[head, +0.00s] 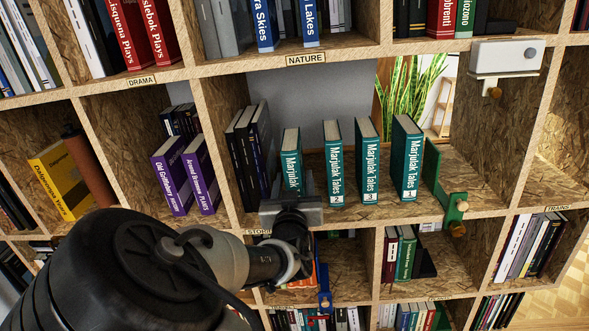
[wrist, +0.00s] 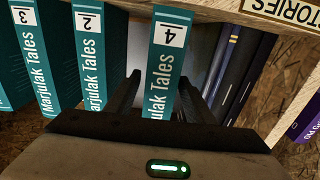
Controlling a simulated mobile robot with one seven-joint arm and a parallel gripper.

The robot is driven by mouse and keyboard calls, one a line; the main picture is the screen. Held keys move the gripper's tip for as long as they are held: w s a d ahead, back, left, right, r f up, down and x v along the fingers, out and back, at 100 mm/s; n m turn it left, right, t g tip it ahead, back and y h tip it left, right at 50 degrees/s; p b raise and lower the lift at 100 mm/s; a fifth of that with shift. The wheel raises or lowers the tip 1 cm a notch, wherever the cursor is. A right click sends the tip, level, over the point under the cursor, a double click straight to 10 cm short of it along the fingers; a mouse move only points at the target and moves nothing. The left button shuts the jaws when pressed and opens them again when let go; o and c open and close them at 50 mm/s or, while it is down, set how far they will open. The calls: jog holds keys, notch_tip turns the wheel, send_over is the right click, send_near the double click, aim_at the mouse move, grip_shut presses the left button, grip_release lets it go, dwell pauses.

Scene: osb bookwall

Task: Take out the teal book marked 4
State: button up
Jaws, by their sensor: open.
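The teal book marked 4 (wrist: 168,62), titled "Marjulak Tales", stands upright in the middle of the wrist view, its number label at the top of the picture. In the head view it is the leftmost teal book (head: 291,158), its lower part hidden by my gripper (head: 291,190). My gripper (wrist: 163,88) is open, with one dark finger on each side of the book's spine. I cannot tell whether the fingers touch it. Teal books marked 2 (head: 335,163), 3 (head: 367,160) and 1 (head: 407,160) stand to its right in the head view, with gaps between them.
Dark books (head: 250,150) lean close on the left in the head view, near one finger in the wrist view (wrist: 232,65). A green bracket (head: 436,180) stands right of book 1. The shelf board above carries a "NATURE" label (head: 306,59). Space above the teal books is clear.

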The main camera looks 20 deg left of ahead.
grip_shut()
jog(key=shift+r, duration=0.25)
jog(key=shift+r, duration=0.15)
jog(key=p+v, duration=0.3)
jog(key=v, duration=1.3)
jog(key=shift+s, duration=0.25)
jog(key=shift+d, duration=0.15)
